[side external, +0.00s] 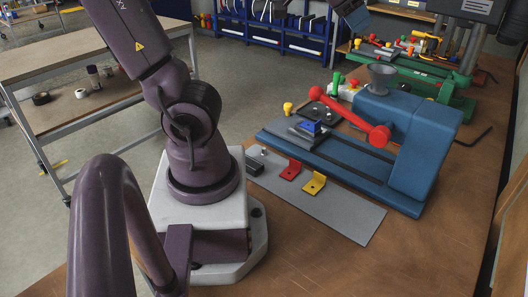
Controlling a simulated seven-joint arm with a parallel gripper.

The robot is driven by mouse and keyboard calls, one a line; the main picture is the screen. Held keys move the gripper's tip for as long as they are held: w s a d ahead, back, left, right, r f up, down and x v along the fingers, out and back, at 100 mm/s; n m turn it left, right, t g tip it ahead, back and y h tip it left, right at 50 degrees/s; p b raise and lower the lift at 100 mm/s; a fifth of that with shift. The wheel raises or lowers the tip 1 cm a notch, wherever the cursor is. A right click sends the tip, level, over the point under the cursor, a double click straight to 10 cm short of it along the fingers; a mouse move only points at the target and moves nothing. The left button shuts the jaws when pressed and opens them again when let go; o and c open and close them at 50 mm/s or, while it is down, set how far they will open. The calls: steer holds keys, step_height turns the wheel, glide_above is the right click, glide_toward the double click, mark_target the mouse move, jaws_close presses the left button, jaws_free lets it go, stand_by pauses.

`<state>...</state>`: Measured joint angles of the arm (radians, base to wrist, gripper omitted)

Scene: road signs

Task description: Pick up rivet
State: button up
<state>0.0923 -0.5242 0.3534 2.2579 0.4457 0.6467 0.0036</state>
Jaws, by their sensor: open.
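A small pale silver piece (263,151), which looks like the rivet, stands at the left end of a grey plate (345,211) on the brown bench. It is too small to make out its shape well. A black block (255,167) lies just in front of it. A red bracket (291,170) and a yellow bracket (314,184) sit farther right on the plate. What looks like my gripper (356,19) shows only in part at the top edge, well above and to the right of the silver piece. It is apart from everything on the bench, with nothing visible in it.
A blue press (412,125) with a red lever (347,114) stands behind the plate, with a blue part (311,128) on its bed. A green press (455,95) is farther back. A hex key (473,137) lies at right. The front of the bench is clear.

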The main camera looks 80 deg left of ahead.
steer(key=w+a+m+t+y, duration=0.25)
steer(key=w+a+m, duration=0.2)
steer(key=a, duration=0.85)
steer(key=m+g+h, duration=0.4)
steer(key=m+g, duration=0.7)
steer(key=m, duration=0.3)
glide_above(264, 154)
steer(key=shift+n+t, duration=0.25)
steer(key=f, duration=3.5)
steer(key=shift+w+d, duration=0.25)
steer(key=shift+w, duration=0.1)
steer(key=shift+s+f, duration=0.2)
steer(key=shift+f, duration=0.6)
steer(key=shift+s+f, duration=0.2)
steer(key=shift+f, duration=0.6)
steer(key=shift+a+f, duration=0.1)
steer(key=shift+f, duration=0.95)
